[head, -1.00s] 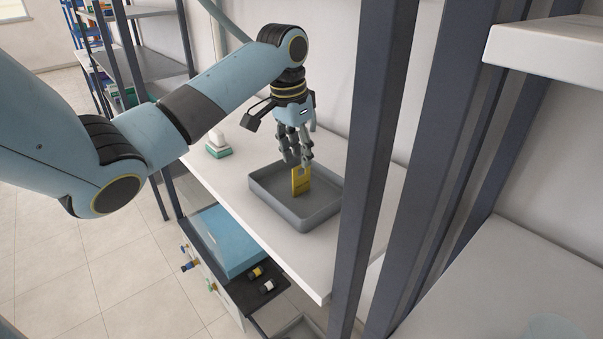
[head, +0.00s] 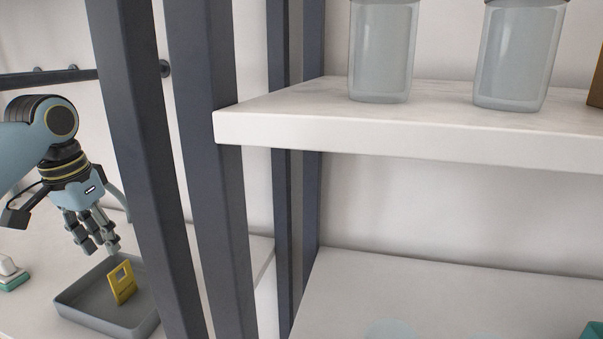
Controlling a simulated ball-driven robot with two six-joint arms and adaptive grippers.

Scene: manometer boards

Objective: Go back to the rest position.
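My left gripper (head: 98,246) hangs fingers-down at the left of the head view, above a grey tray (head: 72,308). Its fingertips look apart with nothing between them, so it looks open and empty. A yellow plate-like piece with a cut-out (head: 122,285) stands tilted in the tray, just below and right of the fingertips, and appears apart from them. My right gripper is not in view.
Dark uprights (head: 205,150) stand right of my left arm. A white shelf (head: 420,142) bears two clear containers, the left one (head: 383,55) nearer the uprights. A white and green item (head: 12,278) lies left of the tray. The lower right surface (head: 350,290) is mostly bare.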

